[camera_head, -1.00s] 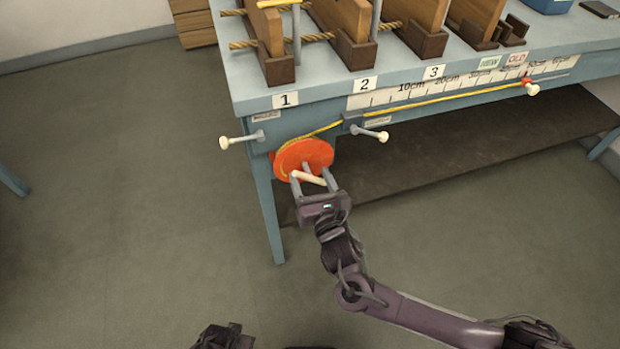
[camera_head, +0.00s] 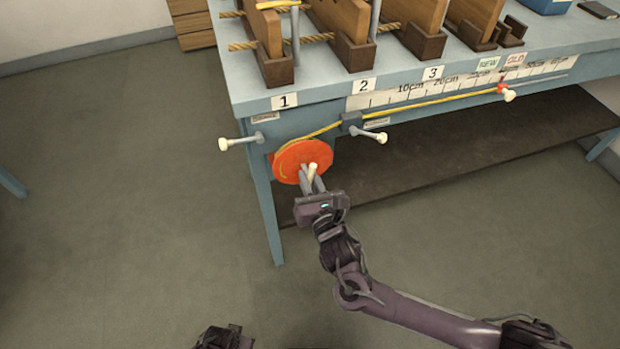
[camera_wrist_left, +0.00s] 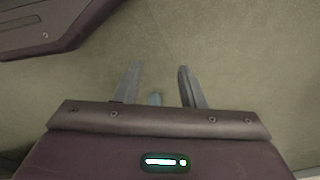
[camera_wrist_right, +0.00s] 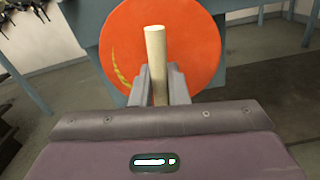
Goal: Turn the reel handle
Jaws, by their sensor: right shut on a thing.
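The orange reel (camera_head: 290,160) is mounted on the front of the blue bench, near its left leg. Its pale, rod-shaped handle (camera_head: 313,168) sticks out from the face; it also shows in the right wrist view (camera_wrist_right: 156,52). My right gripper (camera_head: 314,182) is shut on the handle, one finger on each side. A yellow cord (camera_head: 425,103) runs from the reel along the ruler strip to a small red marker (camera_head: 502,88). My left gripper (camera_wrist_left: 160,85) hangs over bare floor, fingers apart and empty; only a dark part of that arm shows at the bottom of the head view.
Two pale-knobbed levers stick out of the bench front, one left (camera_head: 240,142) and one right (camera_head: 370,134) above the reel. Wooden boards in holders (camera_head: 340,45) stand on the bench top (camera_head: 240,90). The floor in front is open.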

